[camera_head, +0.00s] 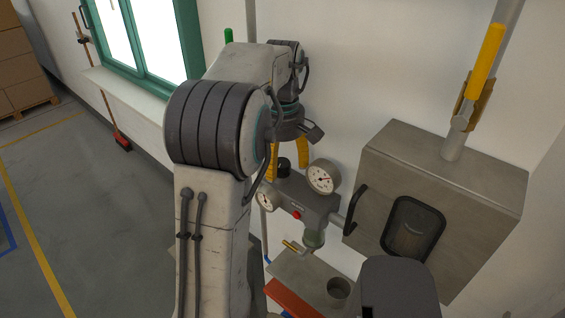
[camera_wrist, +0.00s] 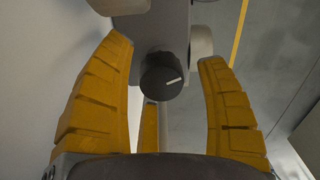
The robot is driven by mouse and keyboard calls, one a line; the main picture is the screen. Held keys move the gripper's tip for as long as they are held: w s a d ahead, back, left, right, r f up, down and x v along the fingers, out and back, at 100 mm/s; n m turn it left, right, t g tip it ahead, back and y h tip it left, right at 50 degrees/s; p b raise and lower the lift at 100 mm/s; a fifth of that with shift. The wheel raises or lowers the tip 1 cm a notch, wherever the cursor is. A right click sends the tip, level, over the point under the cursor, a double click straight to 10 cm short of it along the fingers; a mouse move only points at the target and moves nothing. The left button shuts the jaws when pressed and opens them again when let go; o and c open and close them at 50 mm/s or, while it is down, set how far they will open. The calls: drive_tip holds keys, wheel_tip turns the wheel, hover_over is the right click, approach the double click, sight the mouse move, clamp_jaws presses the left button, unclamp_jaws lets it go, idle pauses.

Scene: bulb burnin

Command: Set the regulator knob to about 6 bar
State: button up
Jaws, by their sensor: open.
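The regulator knob (camera_wrist: 163,76) is a dark round cap with a white pointer line, seen from above in the wrist view. The line points to the right and slightly up in that picture. In the head view the knob (camera_head: 283,166) is a small dark cap on top of the grey regulator body (camera_head: 305,195). Two white dial gauges sit on the body, an upper one (camera_head: 322,177) and a lower left one (camera_head: 265,200); their readings are too small to tell. My gripper (camera_wrist: 170,65) is open, its yellow fingers on either side of the knob and apart from it.
A grey metal box (camera_head: 440,200) with a dark window and handle is on the wall at right. A pipe with a yellow lever (camera_head: 485,60) rises above it. A red button (camera_head: 296,214) is on the regulator body. A metal shelf with a cup (camera_head: 338,291) is below.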

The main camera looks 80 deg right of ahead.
drive_tip(key=shift+f, duration=0.15)
drive_tip(key=c, duration=1.2)
